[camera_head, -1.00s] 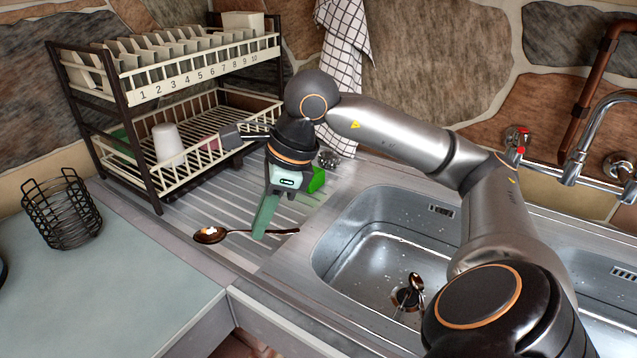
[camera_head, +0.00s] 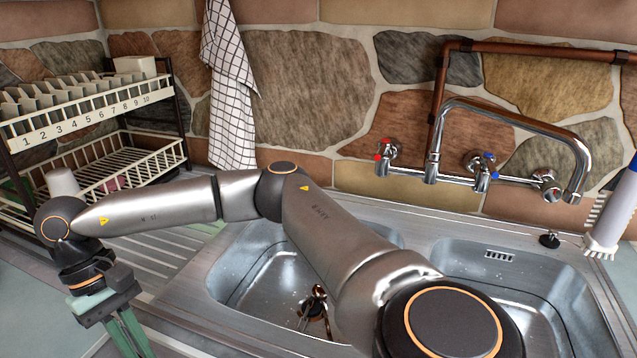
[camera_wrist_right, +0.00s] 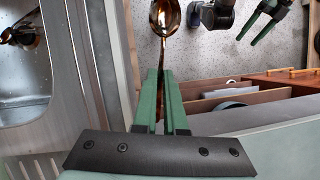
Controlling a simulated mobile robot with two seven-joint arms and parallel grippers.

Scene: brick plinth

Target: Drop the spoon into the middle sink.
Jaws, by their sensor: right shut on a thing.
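My right gripper (camera_head: 124,335) is low at the left of the head view, over the counter left of the sinks. In the right wrist view its green fingers (camera_wrist_right: 160,95) are shut on the handle of a brown, shiny spoon (camera_wrist_right: 165,17), bowl pointing away. The head view does not show this spoon. Two basins show: a left one (camera_head: 240,262) and a right one (camera_head: 480,275), partly behind my arm. I cannot tell which is called middle. Another spoon (camera_head: 318,293) stands at the left basin's drain. My left gripper (camera_wrist_right: 262,22) shows its fingers apart in the wrist view.
A dish rack (camera_head: 90,115) stands at the left back, beside a ribbed drainboard (camera_head: 165,245). Taps (camera_head: 480,170) rise behind the basins. A white brush (camera_head: 610,215) is at the right. An open drawer (camera_wrist_right: 230,95) shows below the counter in the wrist view.

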